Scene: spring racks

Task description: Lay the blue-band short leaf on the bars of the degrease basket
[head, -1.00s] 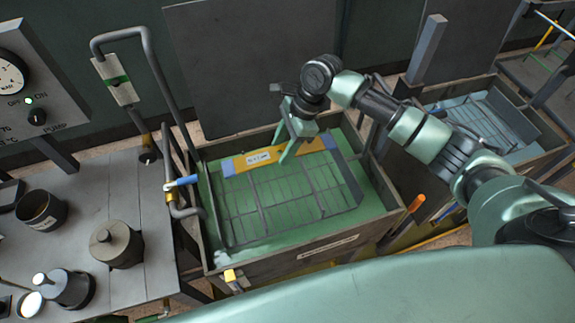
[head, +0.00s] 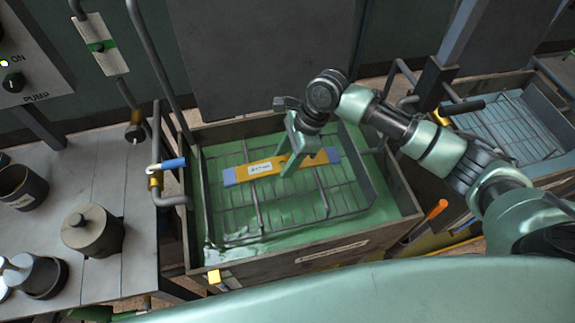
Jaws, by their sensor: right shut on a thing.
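The blue-band short leaf (head: 262,169) is a flat orange-yellow strip with blue ends and a white label. My right gripper (head: 291,165) is shut on it right of the label, reaching down from above. The leaf is over the back half of the degrease basket (head: 322,195), a wire-bar basket in a tank of green liquid. The leaf lies nearly level and across the bars, tilted slightly in the picture. I cannot tell whether its underside touches the bars. The fingers hide part of the leaf. My left gripper is not in view.
The tank's walls (head: 330,247) surround the basket. A pipe with a blue-handled valve (head: 173,164) stands at its left edge. A second tank with a wire basket (head: 505,125) is at the right. A bench (head: 135,215) with pots (head: 92,231) is at the left.

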